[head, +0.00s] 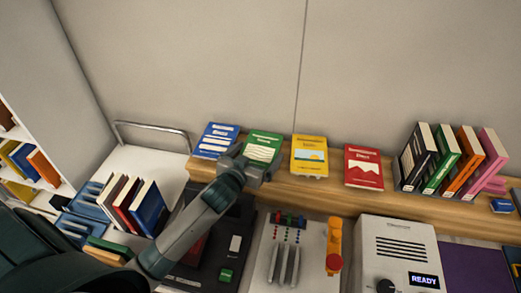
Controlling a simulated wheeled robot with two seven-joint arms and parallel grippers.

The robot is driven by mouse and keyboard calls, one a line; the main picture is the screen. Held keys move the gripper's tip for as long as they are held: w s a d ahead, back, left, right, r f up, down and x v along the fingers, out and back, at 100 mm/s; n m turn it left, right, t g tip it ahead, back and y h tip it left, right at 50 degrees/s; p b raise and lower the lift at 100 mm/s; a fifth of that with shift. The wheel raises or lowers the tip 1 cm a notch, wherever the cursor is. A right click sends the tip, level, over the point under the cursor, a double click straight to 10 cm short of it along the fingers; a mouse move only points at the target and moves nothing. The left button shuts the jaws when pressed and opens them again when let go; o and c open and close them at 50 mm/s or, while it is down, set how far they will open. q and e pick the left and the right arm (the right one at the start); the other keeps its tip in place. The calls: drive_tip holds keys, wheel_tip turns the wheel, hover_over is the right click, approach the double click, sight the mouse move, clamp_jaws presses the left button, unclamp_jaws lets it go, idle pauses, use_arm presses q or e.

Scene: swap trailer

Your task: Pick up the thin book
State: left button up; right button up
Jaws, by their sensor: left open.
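Several flat, thin-looking books stand along the wooden shelf: a blue book (216,140), a green book (263,146), a yellow book (309,154) and a red book (363,167). Which of them is the thin book I cannot tell. My left gripper (262,172) is open at the shelf's front edge, just in front of the green book, and covers its lower part. Whether it touches the green book I cannot tell. Nothing shows between its fingers. My right gripper is out of view.
Upright black, green, orange and pink books (487,160) stand at the shelf's right. A white machine reading READY (397,250), a panel with an orange handle (333,243) and a dark device (233,240) sit below.

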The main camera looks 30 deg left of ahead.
sight(258, 154)
use_arm(q)
drive_tip(key=c, duration=0.9)
drive_tip(key=shift+r, duration=0.15)
drive_tip(key=shift+r+b, duration=0.35)
drive_tip(key=shift+r, duration=0.25)
wheel_tip(258, 154, up, 2)
drive_tip(key=shift+r+b, duration=0.25)
drive_tip(key=shift+b, duration=0.25)
drive_tip(key=d+r+b, duration=0.1)
drive_tip(key=d+r, duration=0.2)
drive_tip(key=d, duration=0.2)
drive_tip(key=s+d+r+b, duration=0.1)
drive_tip(key=d+r+b, duration=0.1)
drive_tip(key=d+r, duration=0.2)
drive_tip(key=shift+s+d, duration=0.2)
drive_tip(key=shift+d, duration=1.1)
